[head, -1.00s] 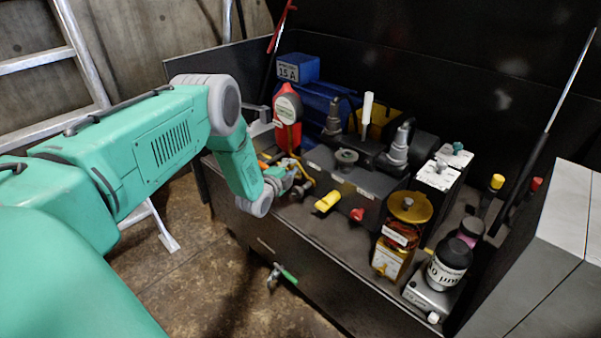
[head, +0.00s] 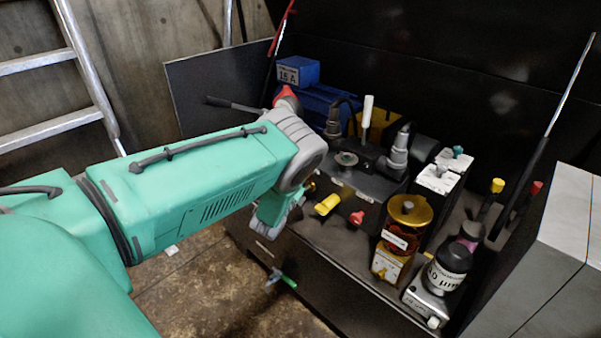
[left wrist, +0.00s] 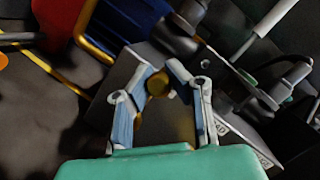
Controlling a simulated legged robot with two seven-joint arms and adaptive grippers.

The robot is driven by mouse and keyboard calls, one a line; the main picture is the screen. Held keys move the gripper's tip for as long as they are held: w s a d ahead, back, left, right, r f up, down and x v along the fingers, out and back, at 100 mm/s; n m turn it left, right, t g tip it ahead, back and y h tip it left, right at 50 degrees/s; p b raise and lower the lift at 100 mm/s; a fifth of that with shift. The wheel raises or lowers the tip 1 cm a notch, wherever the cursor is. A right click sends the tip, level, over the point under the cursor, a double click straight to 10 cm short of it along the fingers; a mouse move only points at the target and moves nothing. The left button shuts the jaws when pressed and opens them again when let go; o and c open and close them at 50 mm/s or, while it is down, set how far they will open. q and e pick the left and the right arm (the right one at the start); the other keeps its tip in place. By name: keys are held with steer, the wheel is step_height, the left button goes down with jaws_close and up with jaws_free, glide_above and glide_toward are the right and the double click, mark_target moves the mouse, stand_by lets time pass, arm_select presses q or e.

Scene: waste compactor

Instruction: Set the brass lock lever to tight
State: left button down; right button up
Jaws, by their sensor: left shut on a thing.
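In the left wrist view a brass piece (left wrist: 157,84), which I take to be the brass lock lever, sits between the fingers of my left gripper (left wrist: 163,72). Its rounded end shows near the fingertips, with a darker brass part closer to the palm. The fingers are closed on it from both sides, against a dark machine housing. In the head view my left forearm and wrist cover the gripper and most of the lever. I cannot read any tight mark or tell the lever's setting. My right gripper is in neither view.
Near my wrist on the machine are a yellow knob (head: 327,204) and a red knob (head: 356,218). A green-handled valve (head: 282,278) sticks out below the front. A ladder (head: 50,62) stands left.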

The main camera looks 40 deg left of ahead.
arm_select(q)
steer(key=shift+s+d+f+m+t+h+b, duration=0.1)
steer(key=shift+d+f+m+t+h+b, duration=0.1)
steer(key=shift+d+m+b, duration=0.6)
steer(key=shift+s+d+f+m+t+h+b, duration=0.15)
steer(key=shift+m+b, duration=0.3)
steer(key=shift+m, duration=0.75)
steer(key=shift+s+d+f+m+t+h+b, duration=0.1)
steer(key=shift+d+f+m+t+h+b, duration=0.15)
steer(key=shift+d+m+b, duration=0.55)
steer(key=shift+a+m, duration=0.3)
steer(key=shift+a, duration=0.05)
steer(key=c, duration=1.4)
jaws_free()
steer(key=shift+w+a, duration=0.1)
steer(key=shift+r, duration=0.1)
